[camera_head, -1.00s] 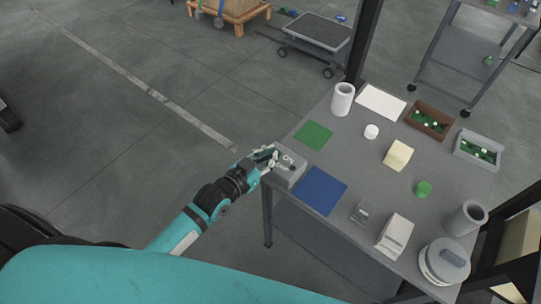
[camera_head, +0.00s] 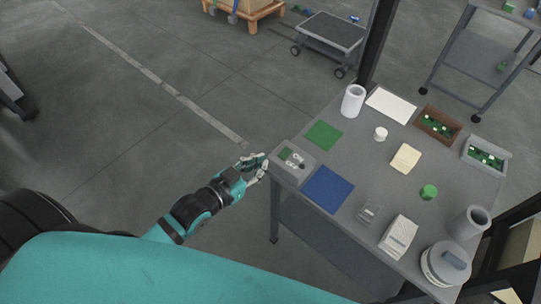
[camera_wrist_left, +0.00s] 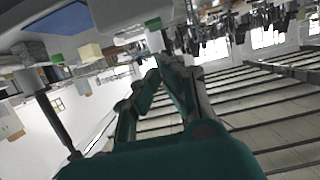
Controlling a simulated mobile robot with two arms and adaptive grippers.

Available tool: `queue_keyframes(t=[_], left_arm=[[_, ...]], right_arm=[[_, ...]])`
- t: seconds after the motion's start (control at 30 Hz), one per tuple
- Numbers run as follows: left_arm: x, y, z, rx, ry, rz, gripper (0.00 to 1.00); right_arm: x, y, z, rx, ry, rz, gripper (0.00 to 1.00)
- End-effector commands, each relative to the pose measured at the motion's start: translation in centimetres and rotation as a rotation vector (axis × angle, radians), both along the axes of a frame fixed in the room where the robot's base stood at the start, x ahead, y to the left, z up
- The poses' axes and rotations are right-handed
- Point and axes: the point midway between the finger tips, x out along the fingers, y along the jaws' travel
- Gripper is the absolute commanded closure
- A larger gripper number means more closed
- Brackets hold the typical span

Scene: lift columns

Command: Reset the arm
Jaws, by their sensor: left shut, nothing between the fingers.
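My left gripper (camera_head: 254,165) shows in the head view at the left edge of the grey table (camera_head: 352,149). It is shut and empty, just left of a small grey box (camera_head: 290,163) with a green patch and light markings on top. The gripper looks apart from the box. In the left wrist view the gripper's fingers (camera_wrist_left: 165,78) reach away from the camera, and the table shows upside down or tilted at the upper left. My right gripper is in neither view.
On the table are a blue mat (camera_head: 326,190), a green mat (camera_head: 324,135), a white cylinder (camera_head: 353,101), a brown tray (camera_head: 437,126), a grey tray (camera_head: 485,157) and a round canister (camera_head: 446,264). A dark post (camera_head: 377,45) rises behind the table. Open floor lies left of the table.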

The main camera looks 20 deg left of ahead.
Motion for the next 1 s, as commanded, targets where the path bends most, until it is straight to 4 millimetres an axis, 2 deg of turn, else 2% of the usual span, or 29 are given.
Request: queue_keyframes(t=[0.07,0.2,0.8,0.87,0.93,0.97,1.0], left_arm=[[-1.0,0.4,-0.1,0.001,0.003,0.000,1.00],[-1.7,0.6,0.1,0.000,0.000,0.000,1.00],[-1.7,0.7,0.0,0.001,0.002,0.002,1.00],[-1.7,0.9,-0.8,0.006,0.015,0.008,1.00],[-1.7,1.5,-3.0,0.020,0.050,0.024,1.00],[-1.8,1.9,-4.3,0.030,0.072,0.034,1.00],[-1.9,2.5,-6.5,0.045,0.108,0.051,1.00]], right_arm=[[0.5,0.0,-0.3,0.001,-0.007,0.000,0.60],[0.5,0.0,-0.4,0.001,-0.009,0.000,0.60],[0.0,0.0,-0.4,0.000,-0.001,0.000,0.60],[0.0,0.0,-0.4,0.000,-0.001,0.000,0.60],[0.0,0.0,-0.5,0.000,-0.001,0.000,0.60],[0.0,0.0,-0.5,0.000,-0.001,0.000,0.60],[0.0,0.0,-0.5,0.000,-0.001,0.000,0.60]])
